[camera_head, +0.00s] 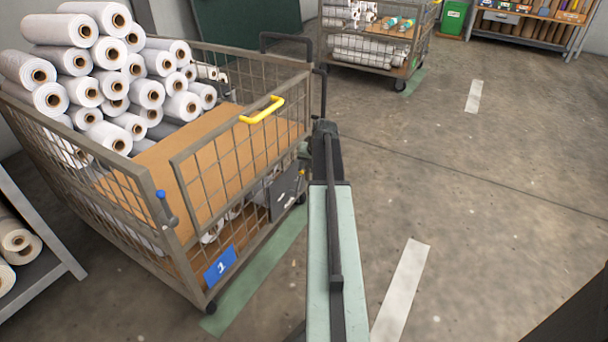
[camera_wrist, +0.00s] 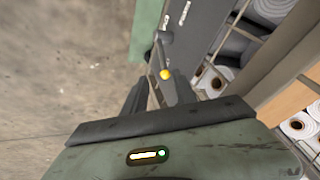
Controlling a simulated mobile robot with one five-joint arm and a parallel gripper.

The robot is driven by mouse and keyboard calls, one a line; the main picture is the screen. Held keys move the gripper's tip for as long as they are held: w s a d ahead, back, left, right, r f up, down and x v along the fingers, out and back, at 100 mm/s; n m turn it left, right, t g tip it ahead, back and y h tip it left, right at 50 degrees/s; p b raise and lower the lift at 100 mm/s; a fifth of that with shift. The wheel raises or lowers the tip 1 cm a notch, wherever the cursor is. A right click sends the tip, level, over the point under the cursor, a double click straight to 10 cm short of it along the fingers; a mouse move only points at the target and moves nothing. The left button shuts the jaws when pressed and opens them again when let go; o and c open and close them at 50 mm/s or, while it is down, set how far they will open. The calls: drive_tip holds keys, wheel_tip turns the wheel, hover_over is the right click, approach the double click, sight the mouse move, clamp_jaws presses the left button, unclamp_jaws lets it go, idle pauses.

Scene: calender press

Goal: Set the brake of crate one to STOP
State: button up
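Crate one is a wire-mesh cart (camera_head: 180,190) with a blue number 1 plate (camera_head: 220,265), left of my arm. A dark brake box (camera_head: 285,192) with white marks is on its side; it also shows in the wrist view as a grey panel (camera_wrist: 192,40) with small white lettering too small to read. A grey lever (camera_wrist: 163,52) with a yellow knob (camera_wrist: 165,74) projects from the box. My gripper (camera_wrist: 157,88) is open, its two dark fingers apart. The knob lies just ahead of the fingertips, nearer the right one; contact cannot be told. In the head view my gripper is mostly hidden.
White rolls (camera_head: 110,80) are piled in the crate, and a yellow handle (camera_head: 262,110) tops its side. A second cart (camera_head: 375,45) stands at the back. A rack with rolls (camera_head: 30,250) is at left. The floor to the right (camera_head: 500,180) is clear.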

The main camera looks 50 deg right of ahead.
sight(300, 177)
drive_tip(key=b+x, duration=0.7)
drive_tip(key=x, duration=0.1)
drive_tip(key=shift+w+a+f, duration=0.1)
drive_tip(key=shift+w+a, duration=0.15)
drive_tip(key=shift+a, duration=0.1)
clamp_jaws()
drive_tip(key=shift+w+a, duration=0.15)
drive_tip(key=shift+w, duration=0.1)
idle(0.7)
